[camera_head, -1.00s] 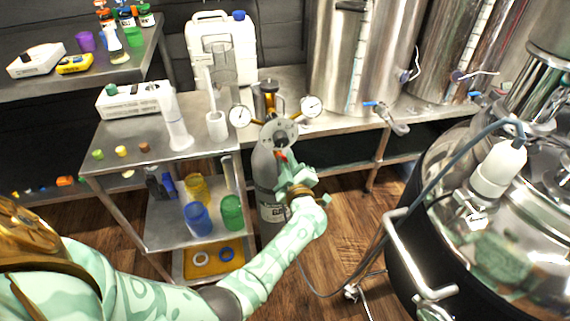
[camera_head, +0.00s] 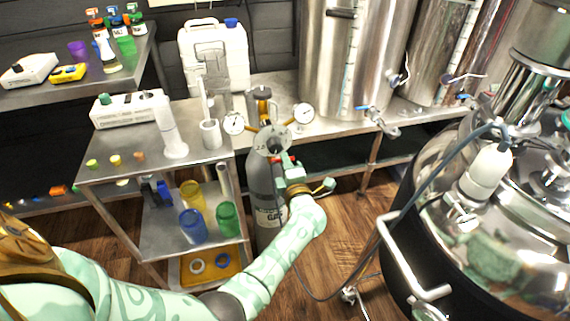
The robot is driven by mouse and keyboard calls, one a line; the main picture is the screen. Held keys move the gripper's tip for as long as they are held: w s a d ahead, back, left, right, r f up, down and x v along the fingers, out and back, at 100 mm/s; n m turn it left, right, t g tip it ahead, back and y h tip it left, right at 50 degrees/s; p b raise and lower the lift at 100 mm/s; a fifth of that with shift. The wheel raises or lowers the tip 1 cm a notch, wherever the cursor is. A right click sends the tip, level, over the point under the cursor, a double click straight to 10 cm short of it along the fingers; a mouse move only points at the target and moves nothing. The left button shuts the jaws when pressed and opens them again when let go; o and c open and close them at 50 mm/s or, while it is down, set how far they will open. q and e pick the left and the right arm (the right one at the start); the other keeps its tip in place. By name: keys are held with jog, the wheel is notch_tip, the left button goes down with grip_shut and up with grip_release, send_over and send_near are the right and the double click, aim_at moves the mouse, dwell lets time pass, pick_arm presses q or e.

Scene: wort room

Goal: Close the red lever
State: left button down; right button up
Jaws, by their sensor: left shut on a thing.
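The red lever (camera_head: 278,159) shows as a small patch of red on the regulator of the grey gas cylinder (camera_head: 263,192), just below the two round gauges. My left gripper (camera_head: 283,166) is at the lever, its fingers shut on it. The gripper and wrist hide most of the lever, so its exact angle cannot be told. A gold-coloured fitting joins the two gauges above the cylinder. My right gripper is not in view.
A metal cart (camera_head: 150,172) with jars stands left of the cylinder. A large steel kettle (camera_head: 480,200) with a handle and hose is on the right. Steel tanks (camera_head: 352,60) stand on the back bench. Wooden floor lies open between the cylinder and kettle.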

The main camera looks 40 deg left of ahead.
pick_arm(q)
jog(key=shift+f, duration=0.1)
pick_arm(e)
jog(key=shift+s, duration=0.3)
